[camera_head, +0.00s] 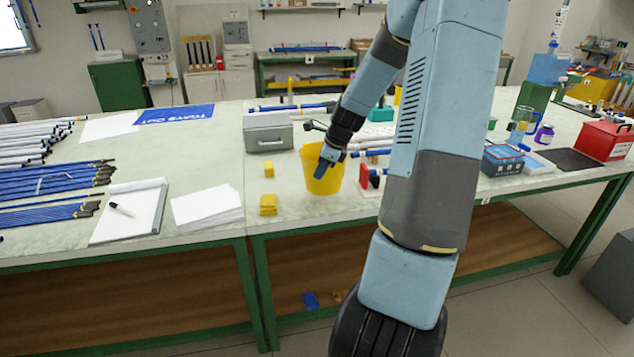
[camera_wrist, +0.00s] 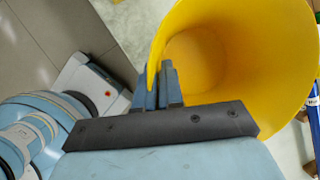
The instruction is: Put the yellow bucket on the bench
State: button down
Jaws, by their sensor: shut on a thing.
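The yellow bucket (camera_head: 310,178) is upright over the front part of the bench (camera_head: 290,215), between small yellow blocks and a red item. I cannot tell whether its base touches the bench top. My gripper (camera_head: 323,168) reaches down to the bucket from the upper right and is shut on its rim. In the wrist view the two fingers (camera_wrist: 158,88) pinch the bucket's wall (camera_wrist: 260,55), one finger inside and one outside. The bucket's inside looks empty where it shows.
Yellow blocks (camera_head: 268,205) and a white paper stack (camera_head: 207,207) lie left of the bucket. A grey box (camera_head: 267,132) stands behind it to the left. A red block (camera_head: 364,175) is close on its right. A red toolbox (camera_head: 604,140) stands far right.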

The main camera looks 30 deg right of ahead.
aim_at(314, 188)
jog(key=shift+w+a+f, duration=0.35)
jog(key=shift+w+f, duration=0.25)
jog(key=shift+f, duration=1.7)
jog(key=c, duration=1.3)
grip_release()
jog(key=shift+o, duration=0.2)
jog(key=shift+d+r, duration=0.1)
